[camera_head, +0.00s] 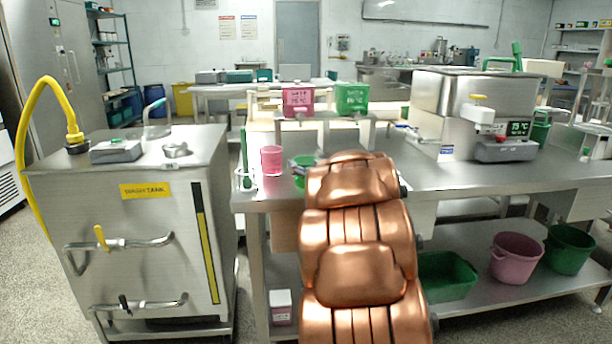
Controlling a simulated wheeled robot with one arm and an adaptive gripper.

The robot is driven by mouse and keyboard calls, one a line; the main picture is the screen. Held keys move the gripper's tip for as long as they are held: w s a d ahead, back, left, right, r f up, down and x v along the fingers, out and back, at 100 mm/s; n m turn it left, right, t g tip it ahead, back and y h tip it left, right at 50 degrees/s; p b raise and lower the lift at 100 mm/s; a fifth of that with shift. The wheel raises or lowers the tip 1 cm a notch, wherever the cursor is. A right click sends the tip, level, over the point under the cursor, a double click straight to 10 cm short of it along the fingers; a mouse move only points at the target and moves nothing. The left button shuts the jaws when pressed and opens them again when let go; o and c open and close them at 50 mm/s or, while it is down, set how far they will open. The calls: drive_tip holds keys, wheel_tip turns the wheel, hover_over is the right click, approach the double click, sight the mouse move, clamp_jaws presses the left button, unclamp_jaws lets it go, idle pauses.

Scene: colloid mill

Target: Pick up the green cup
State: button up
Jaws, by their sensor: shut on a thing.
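The green cup (302,180) is at the left front of the steel table, just left of my copper-coloured arm. My arm hides its right side. A small grey part of my gripper (298,162) shows at the cup's upper edge, shut on the cup. The rest of the gripper is hidden behind my arm. I cannot tell whether the cup's base touches the table.
A pink cup (271,160) stands close to the left, beside a clear beaker (245,180) with a green-handled tool. Pink (298,101) and green (352,98) bins sit on a raised shelf behind. A steel machine (445,110) stands right. A steel tank cabinet (135,215) is left.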

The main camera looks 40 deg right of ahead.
drive_tip(key=shift+r, duration=0.2)
drive_tip(key=shift+r+p, duration=0.95)
drive_tip(key=shift+r, duration=0.85)
drive_tip(key=w+a+r+p+v, duration=0.1)
drive_tip(key=a+p+v, duration=0.1)
drive_tip(key=v, duration=1.3)
drive_tip(key=shift+a, duration=0.65)
drive_tip(key=shift+s, duration=0.15)
